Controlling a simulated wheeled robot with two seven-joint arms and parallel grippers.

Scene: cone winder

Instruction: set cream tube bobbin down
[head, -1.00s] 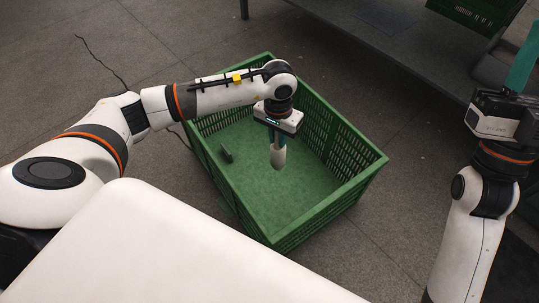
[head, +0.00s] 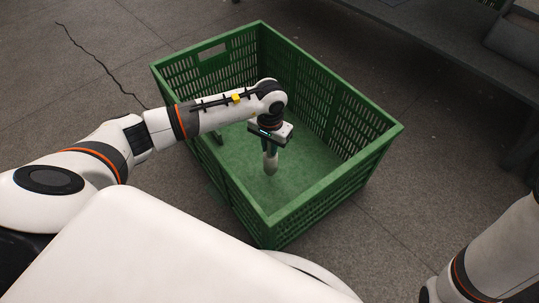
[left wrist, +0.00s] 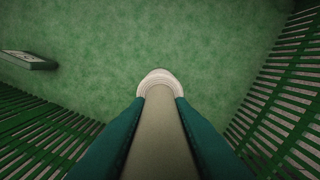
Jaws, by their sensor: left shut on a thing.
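My left gripper (head: 269,147) reaches down inside a green slatted crate (head: 335,195) and is shut on the cream tube bobbin (head: 270,164). The bobbin hangs roughly upright below the fingers, its lower end over the crate's green floor. I cannot tell whether it touches the floor. In the left wrist view the bobbin (left wrist: 158,115) lies between the two green fingers, its pale rounded end ahead of them. My right gripper is out of view; only part of that arm shows at the lower right.
The crate walls rise around my left gripper. Bare floor surrounds the crate. A grey bench (head: 440,40) stands at the upper right.

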